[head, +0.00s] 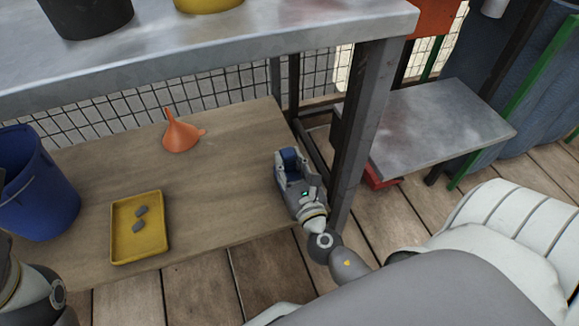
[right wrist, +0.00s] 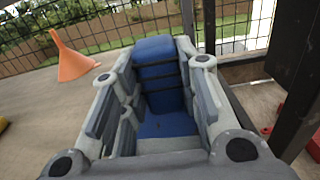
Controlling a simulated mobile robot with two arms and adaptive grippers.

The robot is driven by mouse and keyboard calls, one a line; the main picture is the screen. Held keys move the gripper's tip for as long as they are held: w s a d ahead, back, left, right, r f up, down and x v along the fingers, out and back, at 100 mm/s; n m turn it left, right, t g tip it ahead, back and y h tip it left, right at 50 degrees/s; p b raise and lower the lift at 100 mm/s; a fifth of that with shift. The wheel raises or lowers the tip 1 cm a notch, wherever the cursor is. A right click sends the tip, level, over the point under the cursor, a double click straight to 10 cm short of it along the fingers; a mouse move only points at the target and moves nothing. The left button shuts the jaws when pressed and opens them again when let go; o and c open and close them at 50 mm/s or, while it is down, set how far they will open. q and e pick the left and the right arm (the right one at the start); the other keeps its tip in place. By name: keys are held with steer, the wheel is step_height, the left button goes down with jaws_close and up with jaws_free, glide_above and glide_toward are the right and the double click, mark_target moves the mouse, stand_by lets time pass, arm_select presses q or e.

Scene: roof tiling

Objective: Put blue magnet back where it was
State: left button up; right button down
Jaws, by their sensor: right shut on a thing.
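The blue magnet (head: 289,155) is a blue block, between the fingers of my right gripper (head: 291,165). In the right wrist view the blue magnet (right wrist: 158,75) stands between the two grey fingers, with dark bands across its front face. My right gripper is shut on it, at the right end of the wooden lower shelf (head: 235,150). I cannot tell whether the magnet touches the shelf. Part of my left arm shows at the lower left of the head view, but its gripper is out of sight.
An orange funnel (head: 181,134) stands on the shelf. A yellow tray (head: 155,248) with two grey pieces and a blue bucket (head: 45,200) are at the left. A metal table leg (head: 360,130) rises close right of my right gripper.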

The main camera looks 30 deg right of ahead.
stand_by(0.3)
steer(key=shift+f, duration=0.2)
steer(key=c, duration=1.1)
jaws_free()
